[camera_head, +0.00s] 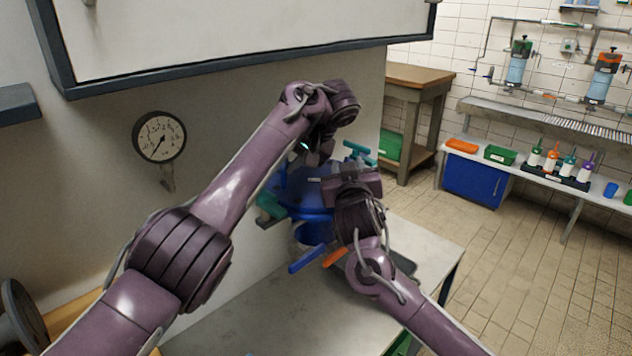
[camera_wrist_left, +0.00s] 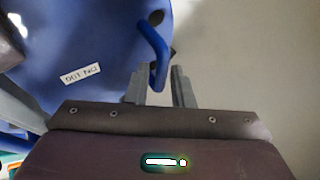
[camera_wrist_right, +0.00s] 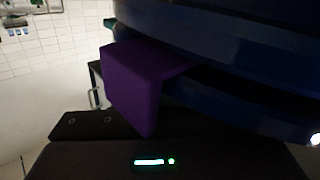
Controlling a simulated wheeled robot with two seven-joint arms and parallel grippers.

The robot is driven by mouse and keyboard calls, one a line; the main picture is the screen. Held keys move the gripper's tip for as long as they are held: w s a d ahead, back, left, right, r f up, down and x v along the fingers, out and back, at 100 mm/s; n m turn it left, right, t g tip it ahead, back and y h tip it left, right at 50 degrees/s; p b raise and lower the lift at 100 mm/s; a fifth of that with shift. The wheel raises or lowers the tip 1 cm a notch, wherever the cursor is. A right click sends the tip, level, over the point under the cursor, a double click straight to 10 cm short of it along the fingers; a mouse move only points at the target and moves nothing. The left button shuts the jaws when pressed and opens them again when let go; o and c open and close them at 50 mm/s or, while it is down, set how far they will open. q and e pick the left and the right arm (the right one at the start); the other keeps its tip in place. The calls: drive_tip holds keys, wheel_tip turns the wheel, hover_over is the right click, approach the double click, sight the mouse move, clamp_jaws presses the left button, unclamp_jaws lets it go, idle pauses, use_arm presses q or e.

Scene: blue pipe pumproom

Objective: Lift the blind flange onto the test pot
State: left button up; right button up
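A blue round body (camera_head: 302,190), the blind flange and test pot area, stands on the table beside the wall, partly hidden by my arms. In the left wrist view, a blue disc face (camera_wrist_left: 100,45) with a small white label carries a blue loop handle (camera_wrist_left: 153,45). My left gripper (camera_wrist_left: 160,80) has its fingers apart, with the handle's end between them and a narrow gap showing. My right gripper (camera_head: 335,183) is at the body's right side. In the right wrist view, a purple block (camera_wrist_right: 140,85) at the dark blue rims (camera_wrist_right: 240,95) hides the right fingers.
Teal (camera_head: 270,207), blue (camera_head: 306,259) and orange (camera_head: 335,257) parts stick out around the body. A gauge (camera_head: 159,137) is on the wall at left. The grey tabletop (camera_head: 270,315) is clear in front. A wooden bench (camera_head: 415,76) stands behind.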

use_arm(q)
drive_tip(key=shift+w+a+f, duration=0.15)
drive_tip(key=shift+a+f, duration=0.2)
drive_tip(key=shift+f, duration=0.05)
use_arm(e)
drive_tip(key=shift+w, duration=0.6)
use_arm(q)
drive_tip(key=c, duration=0.4)
use_arm(e)
drive_tip(key=c, duration=0.4)
use_arm(q)
clamp_jaws()
use_arm(e)
clamp_jaws()
use_arm(q)
drive_tip(key=shift+w+r, duration=0.1)
drive_tip(key=shift+r, duration=0.15)
use_arm(e)
drive_tip(key=shift+r, duration=0.25)
